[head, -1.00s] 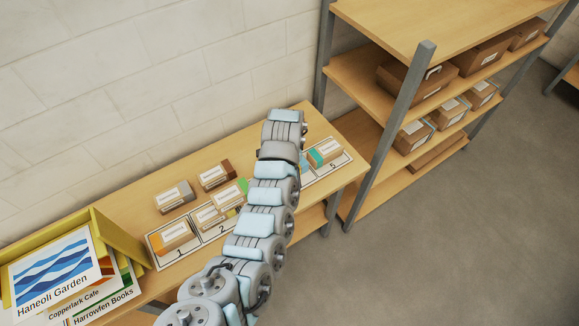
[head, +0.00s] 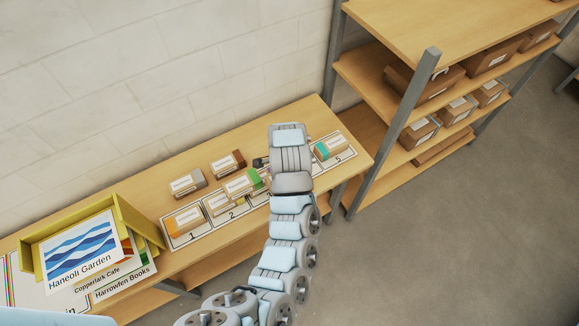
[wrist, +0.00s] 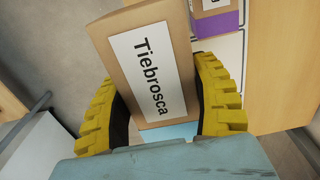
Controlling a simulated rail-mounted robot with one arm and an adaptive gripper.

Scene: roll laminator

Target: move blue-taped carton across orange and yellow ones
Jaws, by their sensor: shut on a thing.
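My gripper (wrist: 158,85) is shut on a carton (wrist: 135,45) labelled "Tiebrosca" in the wrist view. Light blue tape shows at the carton's near end, between the yellow fingers. In the head view my arm hides this carton and most of the gripper. The orange-taped carton (head: 184,221) sits on slot 1 of the numbered board (head: 198,237). The yellow-taped carton (head: 217,204) sits on slot 2, right of it. A teal-taped carton (head: 330,148) is on slot 5.
A grey-taped carton (head: 187,183) and a brown-taped carton (head: 227,163) stand behind the board. A purple-taped carton (wrist: 216,20) shows in the wrist view. A yellow tray (head: 129,214) with signs is at the left; a shelf (head: 425,100) with brown boxes is at the right.

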